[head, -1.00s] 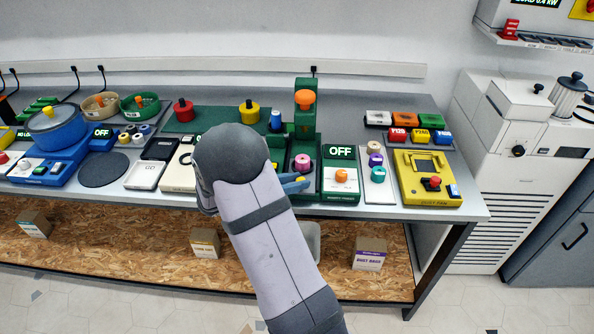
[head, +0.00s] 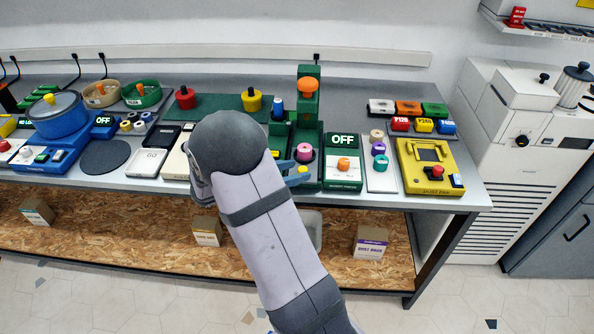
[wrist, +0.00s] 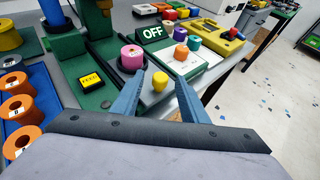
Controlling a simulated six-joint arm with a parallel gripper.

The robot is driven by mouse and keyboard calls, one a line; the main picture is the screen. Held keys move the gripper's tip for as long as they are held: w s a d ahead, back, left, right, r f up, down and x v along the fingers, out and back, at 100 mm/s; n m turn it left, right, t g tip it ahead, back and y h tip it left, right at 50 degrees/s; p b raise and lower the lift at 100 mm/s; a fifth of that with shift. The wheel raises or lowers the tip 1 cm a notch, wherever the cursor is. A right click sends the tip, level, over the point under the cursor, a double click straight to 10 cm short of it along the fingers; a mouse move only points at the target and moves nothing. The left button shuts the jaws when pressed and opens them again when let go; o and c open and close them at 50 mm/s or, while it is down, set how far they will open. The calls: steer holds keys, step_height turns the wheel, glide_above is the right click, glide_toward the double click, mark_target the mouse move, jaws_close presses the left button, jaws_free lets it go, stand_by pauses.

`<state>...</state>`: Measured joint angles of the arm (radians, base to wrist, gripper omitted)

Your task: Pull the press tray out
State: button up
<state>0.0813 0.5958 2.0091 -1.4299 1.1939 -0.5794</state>
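The green press (head: 308,105) stands near the table's front, with an orange knob on its column. A pink roll (head: 304,152) sits in a dark round seat low on the press; it also shows in the wrist view (wrist: 131,57). In the wrist view, a yellow knob (wrist: 160,79) stands on a grey plate in front of the pink roll, seemingly the press tray's handle. My gripper (head: 301,177) is at the press's front. In the wrist view my gripper (wrist: 162,88) is open, its blue fingers apart on either side of the knob's line. Contact with the knob cannot be told.
An OFF display (head: 343,140) with an orange knob (head: 343,163) stands right of the press. Purple and teal rolls and a yellow box (head: 430,166) lie farther right. Orange rolls (wrist: 17,108) are left in the wrist view. The table's front edge is close.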

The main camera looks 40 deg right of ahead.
steer(key=v, duration=0.5)
steer(key=shift+a+r+b, duration=0.1)
steer(key=shift+a+b, duration=0.2)
steer(key=shift+b, duration=0.1)
